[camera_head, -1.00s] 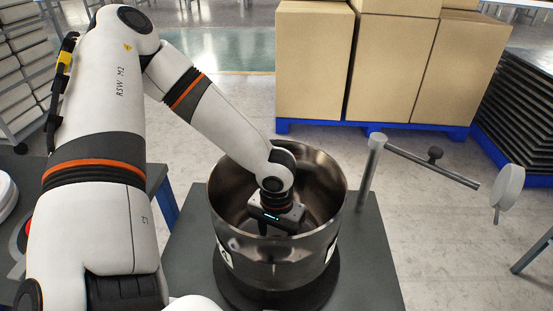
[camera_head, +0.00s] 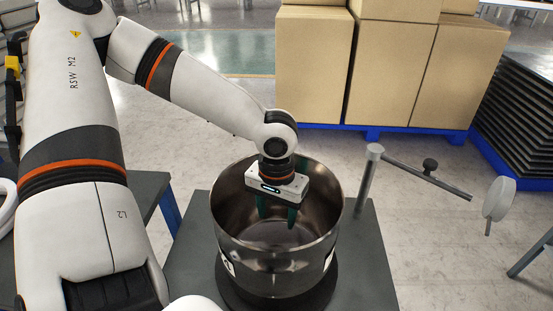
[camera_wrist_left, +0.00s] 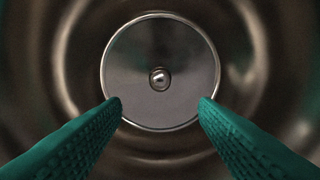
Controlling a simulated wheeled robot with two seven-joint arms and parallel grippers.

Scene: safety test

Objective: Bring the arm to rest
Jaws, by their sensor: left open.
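My left arm comes in from the left in the head view. Its gripper (camera_head: 277,212) points down into the mouth of a shiny metal pot (camera_head: 275,258), with the wrist near rim height and the green fingers inside. The left wrist view also shows the gripper (camera_wrist_left: 160,105), its two green ridged fingers spread apart with nothing between them. Below them lies the pot's round floor disc (camera_wrist_left: 160,60) with a small knob at its centre. My right gripper is not in view.
The pot stands on a dark grey table (camera_head: 367,265). Cardboard boxes (camera_head: 312,65) on a blue pallet stand behind. Floor is clear between.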

